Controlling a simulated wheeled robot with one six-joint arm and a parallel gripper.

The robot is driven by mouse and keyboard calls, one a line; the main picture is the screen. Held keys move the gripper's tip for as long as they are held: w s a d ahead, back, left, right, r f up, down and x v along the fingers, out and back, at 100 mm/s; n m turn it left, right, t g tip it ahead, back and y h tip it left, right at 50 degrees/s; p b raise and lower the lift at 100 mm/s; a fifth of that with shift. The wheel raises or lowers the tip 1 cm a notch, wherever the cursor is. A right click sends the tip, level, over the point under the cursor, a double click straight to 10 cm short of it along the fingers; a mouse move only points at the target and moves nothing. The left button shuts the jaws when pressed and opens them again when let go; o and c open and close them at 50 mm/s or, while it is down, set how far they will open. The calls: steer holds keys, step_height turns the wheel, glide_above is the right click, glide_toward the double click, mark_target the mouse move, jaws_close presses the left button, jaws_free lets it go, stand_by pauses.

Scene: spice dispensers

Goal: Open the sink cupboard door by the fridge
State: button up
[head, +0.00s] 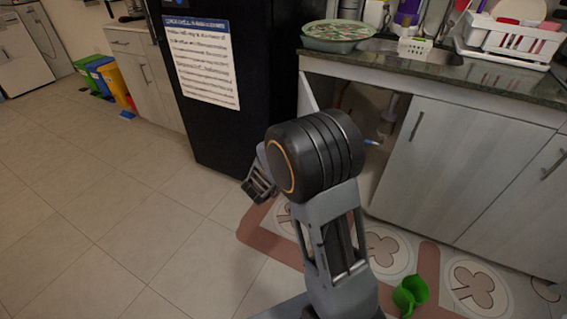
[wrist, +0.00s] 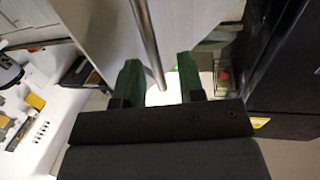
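The sink cupboard door (head: 308,96) beside the black fridge (head: 215,140) stands swung open, seen nearly edge-on from the head. Behind it the cupboard interior with a pipe (head: 388,115) shows. My gripper (head: 258,190) is low in front of the fridge, partly hidden by my arm. In the wrist view my gripper (wrist: 158,78) has its two green fingers apart. A metal bar handle (wrist: 149,45) on a pale door panel (wrist: 205,18) runs down between them. I cannot tell whether either finger touches the bar.
A closed cupboard door (head: 465,165) stands right of the opening. The countertop (head: 440,70) above holds a dish rack (head: 510,40) and a green-rimmed basin (head: 338,35). A green jug (head: 410,294) lies on the patterned mat (head: 385,250). Tiled floor at left is clear.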

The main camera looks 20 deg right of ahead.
steer(key=p+v, duration=0.2)
steer(key=v, duration=0.9)
steer(key=shift+a, duration=0.2)
